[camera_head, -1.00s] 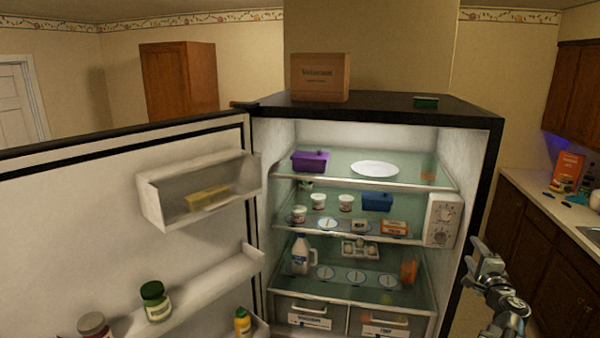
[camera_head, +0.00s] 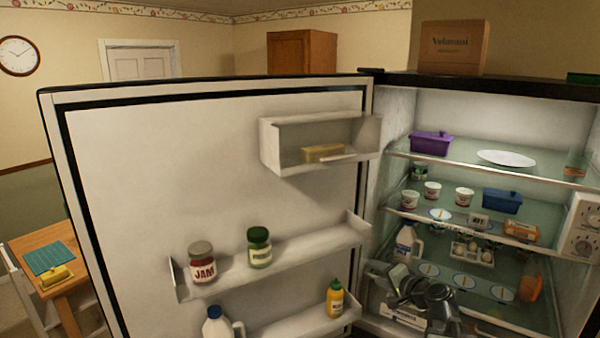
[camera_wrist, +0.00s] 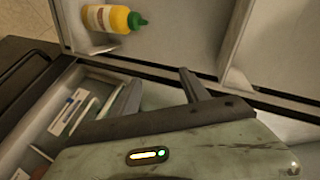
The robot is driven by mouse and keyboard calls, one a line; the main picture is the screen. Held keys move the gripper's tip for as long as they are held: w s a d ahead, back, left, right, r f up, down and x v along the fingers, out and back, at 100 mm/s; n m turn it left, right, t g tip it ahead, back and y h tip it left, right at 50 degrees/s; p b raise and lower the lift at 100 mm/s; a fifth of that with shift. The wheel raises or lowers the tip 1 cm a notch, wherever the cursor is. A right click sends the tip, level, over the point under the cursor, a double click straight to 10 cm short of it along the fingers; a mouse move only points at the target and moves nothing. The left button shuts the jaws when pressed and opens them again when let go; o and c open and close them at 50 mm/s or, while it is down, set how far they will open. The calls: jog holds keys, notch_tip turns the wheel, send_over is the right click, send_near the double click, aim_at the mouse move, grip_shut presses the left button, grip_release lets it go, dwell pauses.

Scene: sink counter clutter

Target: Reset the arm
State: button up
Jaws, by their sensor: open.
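My gripper (camera_head: 402,278) shows at the lower right of the head view, in front of the lower part of the open fridge. In the wrist view my gripper (camera_wrist: 160,92) has its two dark fingers spread apart with nothing between them. The fingers point toward the fridge door's inner side and a drawer area. A yellow mustard bottle (camera_wrist: 112,18) with a green cap lies ahead of them in that view, apart from the fingers. My arm hides part of the lowest fridge shelf and drawers.
The open fridge door (camera_head: 200,170) fills the middle left. Its bins hold a jam jar (camera_head: 202,262), a green-lidded jar (camera_head: 259,247), a milk jug (camera_head: 217,325) and the mustard bottle (camera_head: 335,298). A wooden table (camera_head: 30,245) stands at far left.

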jog(key=s+a+f+n+g+b, duration=0.2)
jog(key=s+a+f+n+g, duration=0.2)
jog(key=a+f, duration=0.55)
jog(key=s+a+f+n+g+b, duration=0.2)
jog(key=s+a+f+n+g, duration=0.25)
jog(key=a+f, duration=0.45)
jog(key=s+d+f+n+g+h, duration=0.1)
jog(key=s+d+g+h, duration=0.3)
jog(key=s+d, duration=0.4)
jog(key=shift+s+f+h, duration=0.6)
jog(key=shift+s, duration=0.15)
